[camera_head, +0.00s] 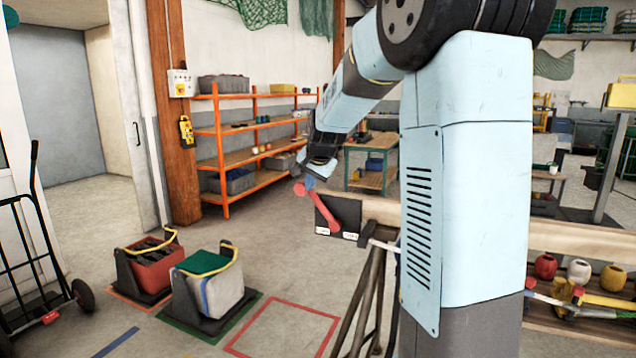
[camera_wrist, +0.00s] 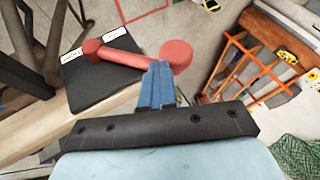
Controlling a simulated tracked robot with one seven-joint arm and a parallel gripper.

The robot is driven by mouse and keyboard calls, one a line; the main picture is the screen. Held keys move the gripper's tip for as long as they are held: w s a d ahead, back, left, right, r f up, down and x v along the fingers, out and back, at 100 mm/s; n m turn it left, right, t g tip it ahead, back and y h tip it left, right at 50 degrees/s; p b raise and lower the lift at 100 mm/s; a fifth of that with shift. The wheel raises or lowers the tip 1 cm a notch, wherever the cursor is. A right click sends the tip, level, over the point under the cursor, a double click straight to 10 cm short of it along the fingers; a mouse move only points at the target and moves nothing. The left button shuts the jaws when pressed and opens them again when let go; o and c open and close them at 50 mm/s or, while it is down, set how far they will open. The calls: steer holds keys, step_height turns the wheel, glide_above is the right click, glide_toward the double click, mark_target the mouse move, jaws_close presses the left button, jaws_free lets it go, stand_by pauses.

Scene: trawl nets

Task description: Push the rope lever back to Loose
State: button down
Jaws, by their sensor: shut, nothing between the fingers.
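The rope lever (camera_head: 323,211) is a red bar with a round knob, mounted on a dark plate (camera_head: 343,209) at the end of a wooden beam. In the head view it slants up and left from the plate, its knob beyond the plate's edge. In the wrist view the lever (camera_wrist: 128,57) runs across the dark plate (camera_wrist: 105,82). Two white labels on the plate are too small to read surely. My gripper (camera_head: 309,181) is shut and empty, close to the knob. In the wrist view its blue fingertips (camera_wrist: 158,66) overlap the lever beside the knob; contact is unclear.
The wooden beam (camera_wrist: 30,130) extends beside the plate, on dark trestle legs (camera_head: 362,300). Orange shelving (camera_head: 222,130) stands behind. A red bin (camera_head: 155,268) and a grey-and-green bin (camera_head: 212,292) sit on the floor at left. Open floor lies between them and the shelving.

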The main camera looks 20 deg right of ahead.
steer(key=shift+a, duration=0.15)
steer(key=d+v, duration=0.1)
steer(key=v, duration=1.1)
steer(key=s+a+f+n, duration=0.2)
steer(key=s+f+n, duration=0.1)
steer(key=s, duration=0.7)
steer(key=s+a+f+n+g, duration=0.1)
steer(key=s+a+f+n, duration=0.1)
steer(key=s, duration=0.9)
steer(key=s+a+f+n, duration=0.3)
steer(key=s+f+n, duration=0.1)
steer(key=s, duration=0.6)
steer(key=shift+s+f+g, duration=0.2)
steer(key=shift+f+g, duration=0.1)
steer(key=shift+f, duration=0.1)
